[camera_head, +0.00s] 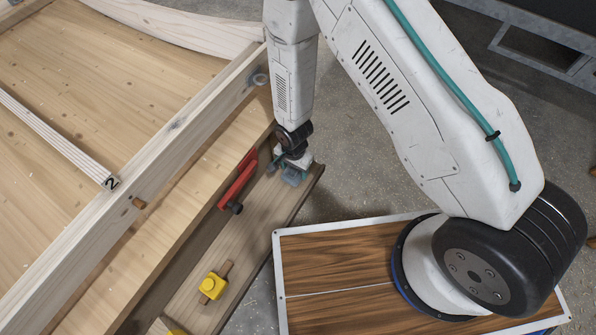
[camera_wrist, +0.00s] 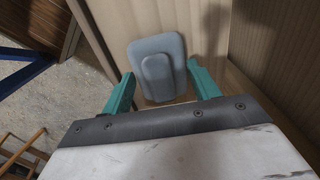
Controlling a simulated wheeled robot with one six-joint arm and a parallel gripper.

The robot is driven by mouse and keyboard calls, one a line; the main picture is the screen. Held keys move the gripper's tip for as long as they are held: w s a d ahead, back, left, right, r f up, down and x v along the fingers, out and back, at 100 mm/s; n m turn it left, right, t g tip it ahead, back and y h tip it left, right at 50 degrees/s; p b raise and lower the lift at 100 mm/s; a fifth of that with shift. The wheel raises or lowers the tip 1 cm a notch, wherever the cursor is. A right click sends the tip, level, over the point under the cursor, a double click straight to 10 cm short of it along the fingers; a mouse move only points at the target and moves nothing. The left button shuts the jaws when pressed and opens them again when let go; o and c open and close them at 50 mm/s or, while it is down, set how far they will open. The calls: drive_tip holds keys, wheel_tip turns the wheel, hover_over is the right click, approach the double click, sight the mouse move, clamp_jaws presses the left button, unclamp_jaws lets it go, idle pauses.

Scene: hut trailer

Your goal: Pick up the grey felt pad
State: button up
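The grey felt pad (camera_wrist: 157,62) is a blue-grey rounded slab with a smaller raised block on its face. It lies on the wooden ledge (camera_head: 250,230). In the wrist view, my gripper (camera_wrist: 163,84) has its two teal fingers spread wide, one on each side of the pad's near end. The fingers look apart from the pad, and I see no grip on it. In the head view, my gripper (camera_head: 290,166) points down at the pad (camera_head: 294,179) near the ledge's far end and partly hides it.
A red tool with a black knob (camera_head: 238,180) lies just left of the pad. A yellow block (camera_head: 214,286) sits nearer on the ledge. A long pale beam (camera_head: 150,190) runs along the left. Grey floor (camera_head: 345,150) lies to the right.

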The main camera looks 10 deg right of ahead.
drive_tip(key=c, duration=0.4)
drive_tip(key=shift+r, duration=0.1)
drive_tip(key=shift+r, duration=1.65)
drive_tip(key=s+d, duration=0.1)
drive_tip(key=s, duration=0.4)
drive_tip(key=s+d+r, duration=0.1)
drive_tip(key=s, duration=0.4)
drive_tip(key=s+d, duration=0.2)
drive_tip(key=s, duration=0.3)
drive_tip(key=shift+s+r, duration=0.25)
drive_tip(key=shift+s, duration=0.05)
